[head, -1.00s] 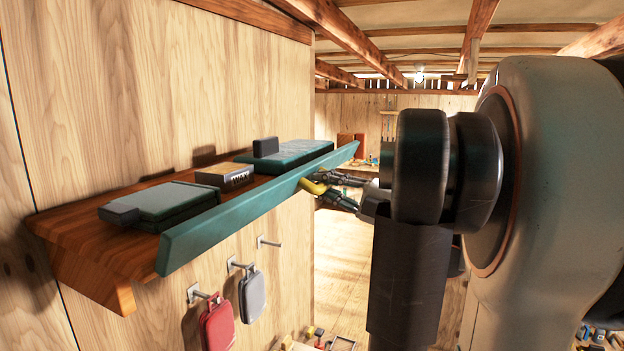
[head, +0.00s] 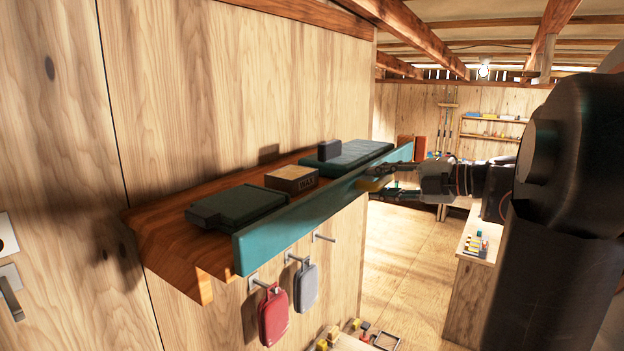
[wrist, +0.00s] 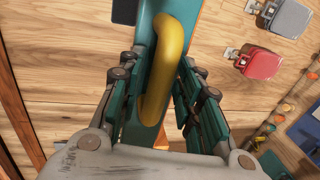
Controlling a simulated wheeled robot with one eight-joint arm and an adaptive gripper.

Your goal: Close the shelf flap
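The shelf flap (head: 310,217) is a long teal board along the front edge of the brown wooden shelf (head: 170,225). It stands roughly upright; I cannot tell whether it is fully shut. A yellow handle (head: 366,184) sits on its outer face towards the far end. My gripper (head: 382,181) reaches in from the right, with one finger above the handle and one below.
Below, a red pouch (head: 274,315) and a grey pouch (head: 305,287) hang on wall hooks.

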